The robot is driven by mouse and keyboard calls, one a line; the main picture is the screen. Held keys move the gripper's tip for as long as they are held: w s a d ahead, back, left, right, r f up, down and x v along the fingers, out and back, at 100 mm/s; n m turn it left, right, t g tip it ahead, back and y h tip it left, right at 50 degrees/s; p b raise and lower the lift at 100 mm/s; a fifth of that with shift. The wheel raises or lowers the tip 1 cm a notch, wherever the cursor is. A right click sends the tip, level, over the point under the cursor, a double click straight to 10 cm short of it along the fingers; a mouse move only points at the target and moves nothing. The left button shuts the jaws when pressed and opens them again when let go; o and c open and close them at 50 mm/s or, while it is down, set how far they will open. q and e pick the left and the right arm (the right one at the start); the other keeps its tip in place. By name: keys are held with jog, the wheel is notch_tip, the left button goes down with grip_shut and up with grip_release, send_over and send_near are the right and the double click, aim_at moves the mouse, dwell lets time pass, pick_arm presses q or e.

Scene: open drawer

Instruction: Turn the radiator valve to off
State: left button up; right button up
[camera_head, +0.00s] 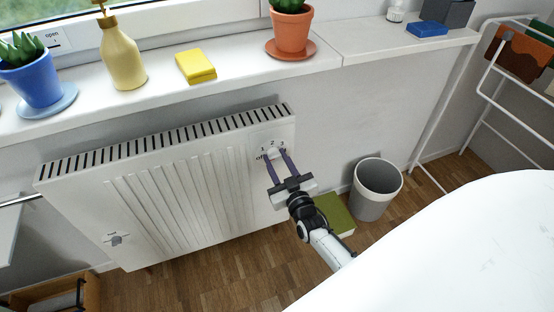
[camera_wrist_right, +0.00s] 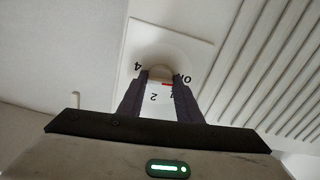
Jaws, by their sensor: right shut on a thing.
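The white radiator (camera_head: 215,200) hangs under the window sill. Its valve is a pale round knob (camera_head: 273,153) at the upper right of the front, on a plate with numbers and "off". My right gripper (camera_head: 274,156) reaches up to it from below right. In the right wrist view its two dark fingers (camera_wrist_right: 162,78) are shut on the knob (camera_wrist_right: 160,71), one on each side. A red mark (camera_wrist_right: 167,85) shows between the fingers, near the "1" and "off". The fingers partly hide the numbers. My left gripper is not in view.
A second small fitting (camera_head: 116,240) sits at the radiator's lower left. A grey bin (camera_head: 377,190) and a green-topped box (camera_head: 335,213) stand on the floor at right. The sill (camera_head: 345,50) above holds pots, a yellow bottle (camera_head: 122,55) and a yellow sponge (camera_head: 196,67).

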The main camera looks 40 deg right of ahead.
jog(key=shift+n, duration=0.3)
jog(key=o, duration=1)
jog(key=shift+o, duration=0.2)
jog(key=shift+s+a, duration=0.15)
jog(key=shift+s, duration=0.35)
jog(key=p+v, duration=0.2)
jog(key=v, duration=0.7)
jog(key=shift+s+a, duration=0.1)
